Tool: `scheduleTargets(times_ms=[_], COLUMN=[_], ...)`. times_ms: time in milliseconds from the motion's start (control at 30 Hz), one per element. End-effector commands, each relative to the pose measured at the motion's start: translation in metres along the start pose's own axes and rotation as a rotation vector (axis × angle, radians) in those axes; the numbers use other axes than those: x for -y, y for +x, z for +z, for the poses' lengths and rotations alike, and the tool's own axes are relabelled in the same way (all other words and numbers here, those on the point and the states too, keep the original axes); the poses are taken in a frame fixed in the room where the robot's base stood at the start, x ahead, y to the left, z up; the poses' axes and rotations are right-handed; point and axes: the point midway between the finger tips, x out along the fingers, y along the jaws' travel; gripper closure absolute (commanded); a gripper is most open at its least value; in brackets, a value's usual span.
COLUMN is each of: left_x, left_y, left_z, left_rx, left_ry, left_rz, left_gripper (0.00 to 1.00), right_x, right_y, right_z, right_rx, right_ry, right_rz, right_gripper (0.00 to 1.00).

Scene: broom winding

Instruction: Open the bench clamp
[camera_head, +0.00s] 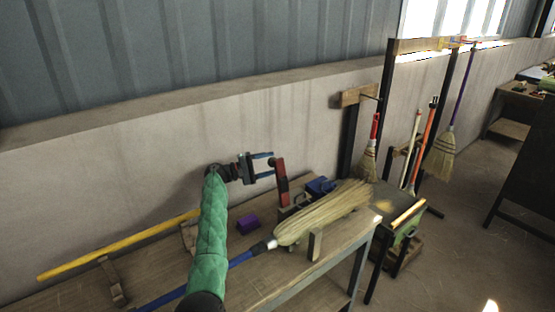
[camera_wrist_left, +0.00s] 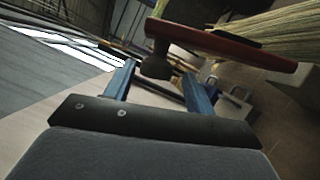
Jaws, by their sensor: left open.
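The bench clamp shows a red lever (camera_head: 282,180) standing upright on the workbench (camera_head: 335,236), beside a broom head (camera_head: 325,212) of straw. In the left wrist view the red lever (camera_wrist_left: 225,46) crosses the upper part of the picture, with a dark knob below its left end. My left gripper (camera_head: 273,164) has blue fingers, open and empty, just left of the lever's top. In the wrist view the dark knob appears between the fingertips (camera_wrist_left: 158,70); whether they touch it I cannot tell. The clamp's base is partly hidden behind the broom head. My right gripper is not in view.
A purple block (camera_head: 247,224) and a blue object (camera_head: 320,186) are on the bench. A yellow pole (camera_head: 120,244) lies along the wall side, and the broom's blue handle (camera_head: 165,294) runs to the front left. Brooms hang on a rack at right.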

Motion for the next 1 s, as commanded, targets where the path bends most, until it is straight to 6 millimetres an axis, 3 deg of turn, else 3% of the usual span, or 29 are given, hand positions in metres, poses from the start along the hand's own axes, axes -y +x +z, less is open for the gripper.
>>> scheduleTargets(times_ms=[300,700,767,1000], left_x=[-0.003,-0.001,-0.001,-0.001], left_y=[0.032,0.038,0.038,0.038], left_z=[0.001,0.001,0.001,0.001], left_rx=[0.001,0.0,0.0,0.0], left_ry=[0.0,0.001,0.001,0.001], left_rz=[0.0,0.0,0.0,0.0], left_gripper=[0.45,0.45,0.53,1.0], right_x=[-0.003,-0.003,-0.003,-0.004], right_y=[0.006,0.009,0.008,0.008], right_z=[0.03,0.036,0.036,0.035], right_rx=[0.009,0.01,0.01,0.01], right_ry=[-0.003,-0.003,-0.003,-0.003], right_rz=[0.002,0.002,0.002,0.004], right_gripper=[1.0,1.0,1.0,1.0])
